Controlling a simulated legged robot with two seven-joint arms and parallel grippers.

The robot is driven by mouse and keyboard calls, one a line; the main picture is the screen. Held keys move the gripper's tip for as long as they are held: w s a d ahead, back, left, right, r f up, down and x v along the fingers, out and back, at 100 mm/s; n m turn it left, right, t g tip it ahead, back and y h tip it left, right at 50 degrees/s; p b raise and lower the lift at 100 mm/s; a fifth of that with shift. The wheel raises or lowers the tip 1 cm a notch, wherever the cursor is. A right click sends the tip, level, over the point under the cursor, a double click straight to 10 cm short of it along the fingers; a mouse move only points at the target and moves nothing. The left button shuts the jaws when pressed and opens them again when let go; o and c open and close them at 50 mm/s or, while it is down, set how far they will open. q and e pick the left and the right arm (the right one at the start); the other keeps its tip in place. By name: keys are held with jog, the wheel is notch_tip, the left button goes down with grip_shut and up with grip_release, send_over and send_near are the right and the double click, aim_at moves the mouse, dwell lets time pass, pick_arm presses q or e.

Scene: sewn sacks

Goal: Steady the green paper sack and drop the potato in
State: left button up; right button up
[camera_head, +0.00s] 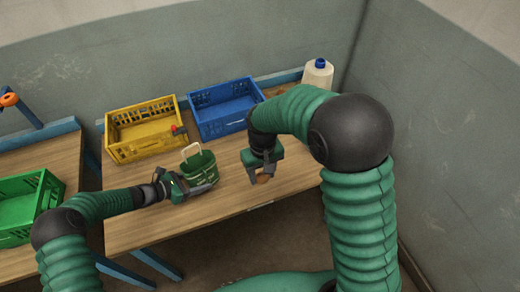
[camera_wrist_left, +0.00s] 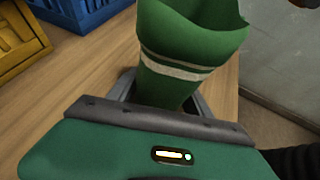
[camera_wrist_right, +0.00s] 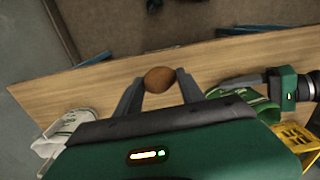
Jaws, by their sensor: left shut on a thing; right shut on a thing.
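The green paper sack (camera_head: 199,168) stands open-topped on the wooden table, with a pale stripe showing in the left wrist view (camera_wrist_left: 180,66). My left gripper (camera_head: 184,187) is shut on the sack's lower part, its fingers on either side (camera_wrist_left: 160,92). The brown potato (camera_head: 263,178) is held between the fingertips of my right gripper (camera_head: 262,174), to the right of the sack in the head view. The potato also shows in the right wrist view (camera_wrist_right: 159,79), pinched between the two fingers. The inside bottom of the sack is hidden.
A yellow crate (camera_head: 143,145) and a blue crate (camera_head: 222,128) stand at the back of the wooden table (camera_head: 150,228). A white jug with a blue cap (camera_head: 318,75) is at the back right. A green crate (camera_head: 22,221) sits on the left table. The table front is clear.

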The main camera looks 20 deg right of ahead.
jog(key=w+a+r+n, duration=0.2)
jog(key=w+a+r, duration=0.3)
jog(key=w+a, duration=0.3)
jog(key=w+a+r+n, duration=0.1)
jog(key=w+a+r, duration=0.45)
jog(key=a, duration=0.45)
send_near(195, 158)
jog(key=shift+s+d+f, duration=0.1)
jog(key=shift+s+f, duration=0.3)
jog(key=shift+s, duration=0.3)
jog(key=shift+s+f, duration=0.4)
jog(key=shift+s, duration=0.25)
jog(key=shift+f, duration=0.15)
jog(key=shift+f, duration=2.15)
jog(key=o, duration=1.2)
